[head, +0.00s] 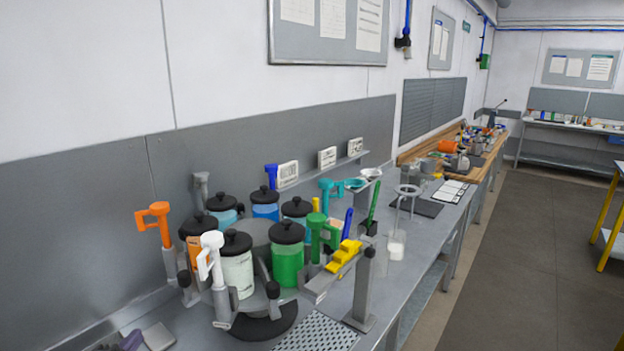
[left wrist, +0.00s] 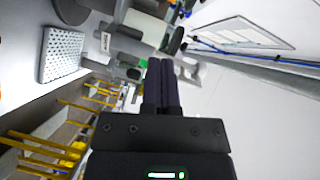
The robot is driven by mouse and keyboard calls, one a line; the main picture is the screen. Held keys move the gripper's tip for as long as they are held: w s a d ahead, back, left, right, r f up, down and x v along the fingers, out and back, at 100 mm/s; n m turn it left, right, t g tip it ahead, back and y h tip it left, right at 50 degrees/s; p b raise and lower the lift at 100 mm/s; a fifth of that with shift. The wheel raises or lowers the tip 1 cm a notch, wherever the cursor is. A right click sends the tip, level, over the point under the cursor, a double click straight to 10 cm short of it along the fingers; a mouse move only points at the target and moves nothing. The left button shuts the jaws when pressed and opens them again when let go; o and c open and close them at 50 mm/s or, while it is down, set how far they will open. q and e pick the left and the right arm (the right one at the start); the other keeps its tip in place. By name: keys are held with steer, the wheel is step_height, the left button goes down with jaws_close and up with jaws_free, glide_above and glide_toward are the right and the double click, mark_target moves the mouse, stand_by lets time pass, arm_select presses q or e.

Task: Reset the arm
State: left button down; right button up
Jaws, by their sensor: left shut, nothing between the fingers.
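My left gripper (left wrist: 161,66) shows in the left wrist view with its two dark fingers together and nothing between them. It points at the bench area, which appears tilted in that view, and the fingers look clear of other things. In the head view, small grey and purple pieces (head: 157,337) at the bottom left edge may be part of it; I cannot tell. My right gripper is in neither view. On the bench, a round carousel carries several black-lidded jars, among them a green one (head: 287,264), a white one (head: 237,272) and a blue one (head: 265,210).
Upright handled tools stand around the jars: orange (head: 160,225), white (head: 210,258) and green (head: 322,232). A perforated plate (head: 318,332) lies near the edge. The aisle floor (head: 520,270) is clear.

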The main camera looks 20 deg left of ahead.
arm_select(q)
steer(key=s+d+f+n+g, duration=0.4)
steer(key=d+f+n, duration=0.15)
steer(key=d, duration=0.35)
steer(key=s+d+f+n+g+h, duration=0.1)
steer(key=s+d+n+g+h, duration=0.2)
steer(key=s+d, duration=0.5)
steer(key=s+d+f+n+g, duration=0.1)
steer(key=s+d+n+g, duration=0.3)
steer(key=d, duration=0.6)
steer(key=s+f+m+g+b, duration=0.15)
steer(key=f+b, duration=0.45)
steer(key=f, duration=0.9)
steer(key=s+f+g+b, duration=0.25)
steer(key=f+b, duration=0.25)
steer(key=f, duration=0.9)
steer(key=s+a+f+b, duration=0.1)
steer(key=s+f+b, duration=0.3)
steer(key=s+f, duration=0.3)
steer(key=s+a+f+b, duration=0.2)
steer(key=s+f+b, duration=0.3)
steer(key=f, duration=0.8)
steer(key=shift+s+f+g, duration=0.2)
steer(key=shift+s+g, duration=0.1)
steer(key=shift+s, duration=0.8)
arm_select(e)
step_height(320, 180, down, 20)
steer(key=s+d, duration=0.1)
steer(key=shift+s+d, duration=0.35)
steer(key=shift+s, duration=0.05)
